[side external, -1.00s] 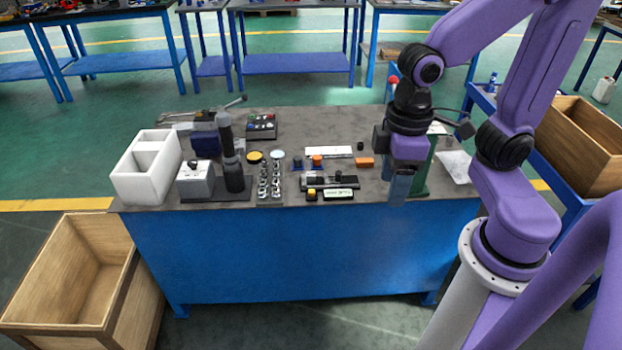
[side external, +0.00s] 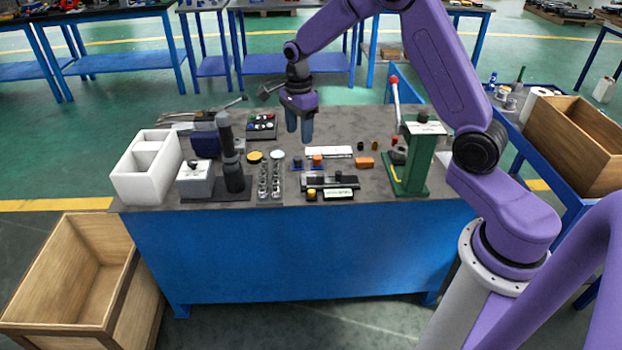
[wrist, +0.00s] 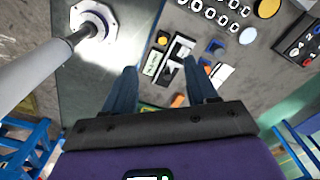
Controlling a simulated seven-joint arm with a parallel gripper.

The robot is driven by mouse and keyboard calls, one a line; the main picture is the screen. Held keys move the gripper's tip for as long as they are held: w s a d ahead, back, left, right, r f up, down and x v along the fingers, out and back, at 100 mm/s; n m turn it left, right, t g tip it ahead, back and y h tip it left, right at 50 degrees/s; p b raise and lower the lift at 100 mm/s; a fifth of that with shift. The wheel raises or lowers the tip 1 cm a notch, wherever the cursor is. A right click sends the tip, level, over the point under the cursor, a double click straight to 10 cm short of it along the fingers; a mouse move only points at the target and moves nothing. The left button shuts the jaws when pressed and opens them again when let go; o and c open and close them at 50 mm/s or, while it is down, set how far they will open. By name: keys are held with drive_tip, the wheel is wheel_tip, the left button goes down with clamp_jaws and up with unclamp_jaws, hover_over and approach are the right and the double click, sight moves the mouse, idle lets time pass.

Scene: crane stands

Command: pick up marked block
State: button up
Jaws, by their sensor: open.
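No mark can be made out on any block, so I cannot tell which one is the marked block. A plain orange block (side external: 365,162) lies on the grey table right of centre; an orange piece also shows between my fingers in the wrist view (wrist: 179,101). Another orange piece (side external: 317,159) sits with blue parts beside a white strip. A small yellow-topped black block (side external: 311,194) is near the front edge. My gripper (side external: 300,136) points down above the rear middle of the table, open and empty; its two blue fingers also show spread in the wrist view (wrist: 160,68).
A black fixture (side external: 330,183) lies at the front. Left are metal ring parts (side external: 264,180), a black upright tool (side external: 232,165) and a white bin (side external: 147,166). A green press (side external: 420,165) with a red-knobbed lever stands right. The table's rear right is fairly clear.

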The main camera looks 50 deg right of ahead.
drive_tip(key=w+d+f+m, duration=0.4)
drive_tip(key=d+m, duration=0.3)
drive_tip(key=d, duration=0.1)
hover_over(312, 174)
wheel_tip(312, 174, down, 11)
drive_tip(key=shift+w+a+f, duration=0.1)
drive_tip(key=shift+a+f, duration=0.05)
drive_tip(key=shift+d+f, duration=0.2)
drive_tip(key=shift+f, duration=3)
clamp_jaws()
